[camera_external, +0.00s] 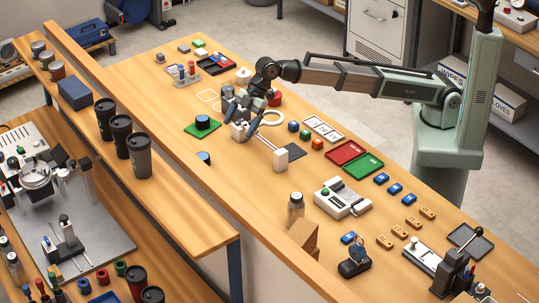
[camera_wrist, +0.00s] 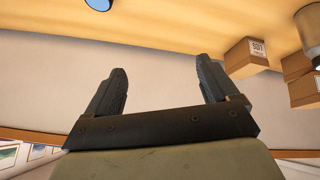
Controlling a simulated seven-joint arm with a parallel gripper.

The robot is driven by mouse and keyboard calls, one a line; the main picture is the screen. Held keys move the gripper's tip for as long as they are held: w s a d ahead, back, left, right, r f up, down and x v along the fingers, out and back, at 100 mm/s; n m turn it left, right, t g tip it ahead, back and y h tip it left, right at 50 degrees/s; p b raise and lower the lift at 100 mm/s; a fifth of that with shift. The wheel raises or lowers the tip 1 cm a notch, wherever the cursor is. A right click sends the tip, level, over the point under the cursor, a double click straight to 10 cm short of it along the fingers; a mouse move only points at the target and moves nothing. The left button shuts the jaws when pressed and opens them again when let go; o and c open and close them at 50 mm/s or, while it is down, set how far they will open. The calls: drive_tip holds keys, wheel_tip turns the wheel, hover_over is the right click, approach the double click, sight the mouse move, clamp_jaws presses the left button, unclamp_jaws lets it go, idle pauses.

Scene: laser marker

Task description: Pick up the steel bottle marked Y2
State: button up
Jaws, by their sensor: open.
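A steel bottle with a pale cap (camera_external: 296,208) stands upright on the bench in the external view, beside a cardboard box. No mark on it can be read. A grey rounded body, perhaps this bottle, is cut off at the upper right of the wrist view (camera_wrist: 311,32). My gripper (camera_external: 236,124) is over the bench, up and left of the bottle and well apart from it. In the wrist view my gripper (camera_wrist: 158,80) has its two fingers spread with nothing between them.
Cardboard boxes (camera_external: 303,236) stand by the bottle. Black cups (camera_external: 139,155) stand on the raised shelf at left. Bare wood surrounds the bottle's left side.

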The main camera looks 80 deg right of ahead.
drive_tip(key=s+a+n+g, duration=0.3)
drive_tip(key=s+a, duration=0.7)
drive_tip(key=a, duration=0.2)
drive_tip(key=n+g, duration=0.2)
approach(296, 205)
drive_tip(key=x, duration=0.3)
drive_tip(key=d+x, duration=0.1)
drive_tip(key=x, duration=0.6)
drive_tip(key=shift+d+f, duration=0.1)
drive_tip(key=shift+f, duration=0.45)
drive_tip(key=c, duration=1.1)
